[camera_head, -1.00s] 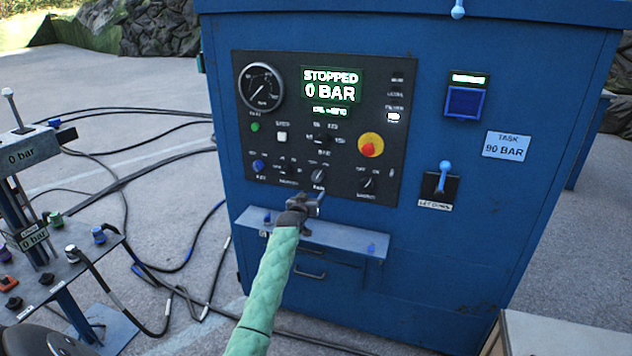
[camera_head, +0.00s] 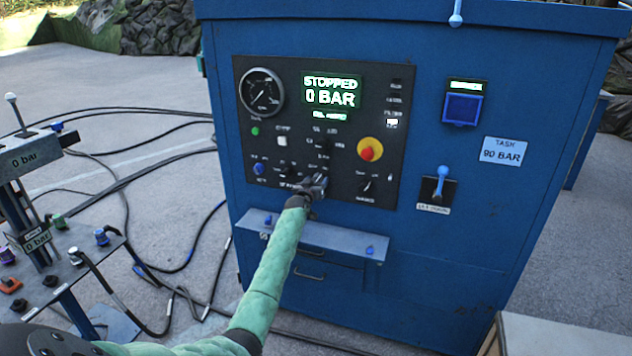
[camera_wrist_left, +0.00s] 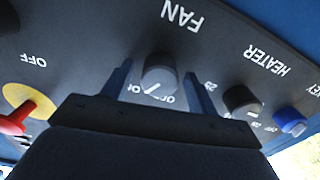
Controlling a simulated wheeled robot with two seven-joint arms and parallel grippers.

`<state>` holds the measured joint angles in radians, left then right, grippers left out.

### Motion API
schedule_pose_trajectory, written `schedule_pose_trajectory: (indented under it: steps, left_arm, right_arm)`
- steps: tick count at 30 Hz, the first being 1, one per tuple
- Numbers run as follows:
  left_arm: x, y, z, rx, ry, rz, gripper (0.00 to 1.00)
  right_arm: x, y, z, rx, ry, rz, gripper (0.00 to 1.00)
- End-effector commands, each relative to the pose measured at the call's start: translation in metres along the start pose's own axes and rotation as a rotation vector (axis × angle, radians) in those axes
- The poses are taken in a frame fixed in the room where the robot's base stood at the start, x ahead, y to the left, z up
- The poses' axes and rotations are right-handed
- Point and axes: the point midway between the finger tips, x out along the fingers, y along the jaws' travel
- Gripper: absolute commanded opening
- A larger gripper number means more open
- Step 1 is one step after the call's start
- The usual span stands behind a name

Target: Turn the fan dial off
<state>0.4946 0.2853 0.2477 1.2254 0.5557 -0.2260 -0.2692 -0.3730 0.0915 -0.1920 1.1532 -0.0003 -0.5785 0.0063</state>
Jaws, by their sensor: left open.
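The fan dial (camera_wrist_left: 160,74) is a dark round knob below the upside-down FAN label in the left wrist view. It has a light pointer line near its lower edge, with small, partly hidden markings beside it. I cannot tell which setting it points to. My left gripper (camera_wrist_left: 159,90) is open, with one finger on each side of the dial and visible gaps to it. In the head view my left gripper (camera_head: 316,184) is at the lower middle of the black control panel (camera_head: 345,70) and hides the dial. My right gripper is not in view.
The heater dial (camera_wrist_left: 242,101) is close beside one finger, with a blue key knob (camera_wrist_left: 291,121) beyond it. A red knob on a yellow disc (camera_head: 370,148) is up and right. A small shelf (camera_head: 330,238) juts out below the panel. The display (camera_head: 332,90) reads STOPPED, 0 BAR.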

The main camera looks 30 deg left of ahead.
Motion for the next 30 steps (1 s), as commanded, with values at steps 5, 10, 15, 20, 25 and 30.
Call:
schedule_pose_trajectory:
  steps: [5, 10, 15, 20, 25, 30]
  left_arm:
    - [0.0006, 0.0002, -0.0001, 0.000, 0.000, 0.000, 0.59]
    - [0.0005, 0.0003, -0.0001, 0.000, 0.000, 0.000, 0.39]
    - [0.0005, 0.0003, -0.0001, 0.000, 0.000, 0.000, 0.14]
    - [0.0004, 0.0003, 0.0002, -0.007, 0.000, 0.000, 0.14]
    - [0.0005, 0.0003, 0.0008, -0.050, 0.001, 0.000, 0.14]
    - [0.0006, 0.0007, 0.0016, -0.146, 0.001, 0.000, 0.14]
  right_arm:
    - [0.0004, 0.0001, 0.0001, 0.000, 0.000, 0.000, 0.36]
    - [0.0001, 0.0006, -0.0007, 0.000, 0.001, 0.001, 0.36]
    - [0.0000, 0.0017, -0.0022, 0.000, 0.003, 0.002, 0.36]
    - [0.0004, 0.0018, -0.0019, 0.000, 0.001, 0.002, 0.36]
    - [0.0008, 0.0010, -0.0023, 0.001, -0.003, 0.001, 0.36]
    - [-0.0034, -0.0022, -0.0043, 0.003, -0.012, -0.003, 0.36]
